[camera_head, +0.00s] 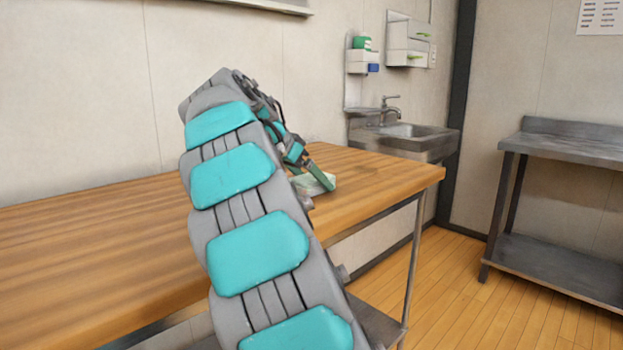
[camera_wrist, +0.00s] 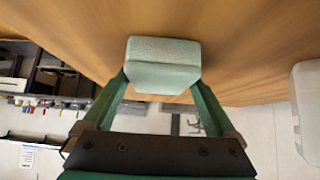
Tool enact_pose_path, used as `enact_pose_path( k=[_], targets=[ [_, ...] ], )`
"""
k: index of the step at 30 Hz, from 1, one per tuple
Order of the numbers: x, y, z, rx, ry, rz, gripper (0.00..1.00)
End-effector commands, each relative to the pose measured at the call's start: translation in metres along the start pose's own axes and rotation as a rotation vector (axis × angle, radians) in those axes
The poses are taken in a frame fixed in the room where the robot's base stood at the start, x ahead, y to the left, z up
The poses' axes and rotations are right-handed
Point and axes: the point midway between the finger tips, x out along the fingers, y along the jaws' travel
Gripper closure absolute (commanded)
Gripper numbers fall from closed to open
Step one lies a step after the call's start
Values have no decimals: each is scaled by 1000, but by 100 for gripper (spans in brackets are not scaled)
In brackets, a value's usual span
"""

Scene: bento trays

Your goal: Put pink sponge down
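A pale green, sponge-like block (camera_wrist: 163,62) sits between the two green fingertips of my gripper (camera_wrist: 161,80) in the wrist view. The fingers meet its two sides, so my gripper looks shut on it. No pink sponge shows in either view. In the head view the block (camera_head: 318,184) is small at the table's right part, with my gripper (camera_head: 312,176) at it and my arm hiding part of the area. The block is at or just above the wooden table (camera_head: 385,172); I cannot tell whether its underside touches.
The table top right of my gripper is clear, up to its right edge. A metal sink (camera_head: 410,134) stands behind that end. A steel shelf table (camera_head: 570,150) stands apart at the right. My arm covers the table's middle.

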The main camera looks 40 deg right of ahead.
Motion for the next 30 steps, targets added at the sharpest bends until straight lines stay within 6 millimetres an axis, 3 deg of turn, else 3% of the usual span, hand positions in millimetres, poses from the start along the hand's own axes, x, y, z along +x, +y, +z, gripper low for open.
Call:
enact_pose_path(
  k=[13,30],
  targets=[
    [-8,-1,-2,0,2,-3,0],
    [-94,-1,-3,1,3,-4,0]
  ],
)
